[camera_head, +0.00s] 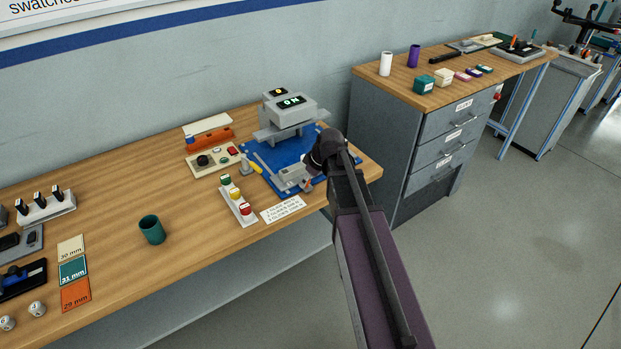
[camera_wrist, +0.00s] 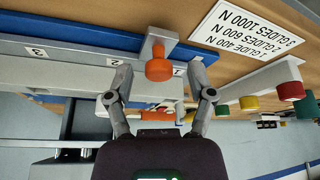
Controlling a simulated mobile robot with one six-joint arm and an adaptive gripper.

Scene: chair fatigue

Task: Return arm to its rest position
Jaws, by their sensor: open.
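My gripper (camera_wrist: 159,72) is open in the wrist view, with one finger on each side of an orange knob (camera_wrist: 159,66). The knob is on a grey block (camera_wrist: 153,45) beside a grey bar with number labels (camera_wrist: 38,53). I cannot tell whether either finger touches the knob. In the head view my dark arm (camera_head: 350,195) reaches from the bottom edge up to the front right of the test machine (camera_head: 291,108) on its blue base. The wrist hides part of that base, and the fingers are hard to make out there.
A strip with green, yellow and red buttons (camera_head: 238,201) and a white printed card (camera_head: 283,209) lie close to the arm. A teal cup (camera_head: 151,230) stands on the wooden bench (camera_head: 190,265). A grey drawer cabinet (camera_head: 440,140) stands right of the bench. Floor at right is clear.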

